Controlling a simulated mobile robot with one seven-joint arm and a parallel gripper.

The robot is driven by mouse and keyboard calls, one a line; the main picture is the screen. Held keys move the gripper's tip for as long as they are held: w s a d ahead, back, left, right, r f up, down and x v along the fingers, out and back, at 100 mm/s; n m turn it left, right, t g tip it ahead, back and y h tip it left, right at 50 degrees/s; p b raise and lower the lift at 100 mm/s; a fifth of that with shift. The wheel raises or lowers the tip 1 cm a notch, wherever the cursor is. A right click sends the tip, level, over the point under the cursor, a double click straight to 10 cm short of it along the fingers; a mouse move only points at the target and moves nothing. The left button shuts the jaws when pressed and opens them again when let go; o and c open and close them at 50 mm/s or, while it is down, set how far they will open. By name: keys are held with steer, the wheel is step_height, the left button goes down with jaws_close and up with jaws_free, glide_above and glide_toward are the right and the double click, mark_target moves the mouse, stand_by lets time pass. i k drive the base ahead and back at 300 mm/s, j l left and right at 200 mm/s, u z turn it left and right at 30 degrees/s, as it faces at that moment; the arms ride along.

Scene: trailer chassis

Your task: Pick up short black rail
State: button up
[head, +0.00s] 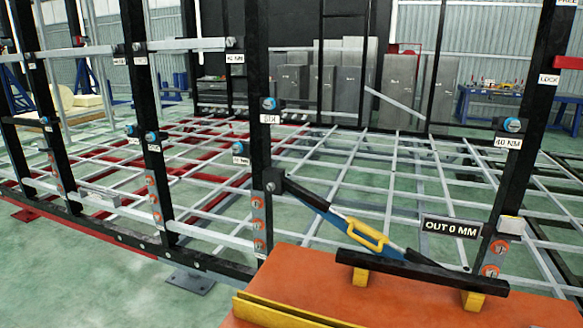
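A short black rail (420,272) lies across two yellow blocks, the left one (360,277) and the right one (472,300), on an orange tabletop (400,305) at the lower right. The blocks hold it a little above the tabletop, and it runs left to right, slightly downward in the picture. Its top surface and front side show. My gripper is not in view, so its state does not show.
A blue and black diagonal brace (325,214) with a yellow handle (366,234) slopes down behind the rail from a black post (259,130). Another black post (520,130) rises behind the rail's right end. A yellow angled bar (285,312) lies at the tabletop's front left.

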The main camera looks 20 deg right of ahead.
mark_target(493, 286)
steer(key=z, duration=1.4)
steer(key=j+z, duration=0.3)
steer(key=j, duration=0.15)
steer(key=k+j+z, duration=0.1)
steer(key=j+z, duration=0.2)
steer(key=j, duration=0.15)
steer(key=k+j+z, duration=0.15)
steer(key=j+z, duration=0.15)
steer(key=j, duration=0.15)
steer(key=k+j+z, duration=0.3)
steer(key=i+j, duration=0.1)
steer(key=i, duration=0.5)
